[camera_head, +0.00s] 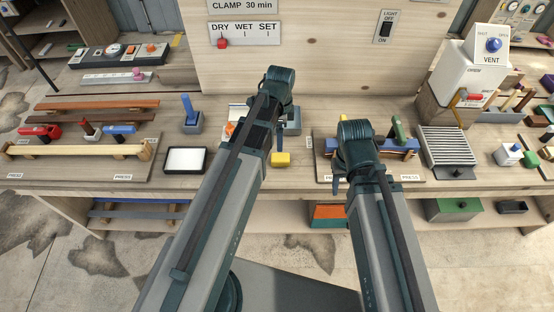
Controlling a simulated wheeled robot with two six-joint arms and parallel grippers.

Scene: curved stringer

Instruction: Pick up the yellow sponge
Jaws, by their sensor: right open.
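The yellow sponge (280,159) is a small block on the workbench, between my two arms and just right of my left forearm. My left gripper (279,137) is mostly hidden behind my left arm. Only a dark part of it shows, just above the sponge in the picture, and I cannot tell whether its jaws are open. My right gripper (338,184) is open, below my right wrist, to the right of the sponge and apart from it. My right arm hides much of it.
A white pad in a black tray (185,160) and a blue-handled block (191,116) are left of my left arm. A wooden press board (410,172) lies at right, beside a slatted grey rack (450,146). A tall wooden panel (330,62) stands behind. The bench's front edge runs close to the sponge.

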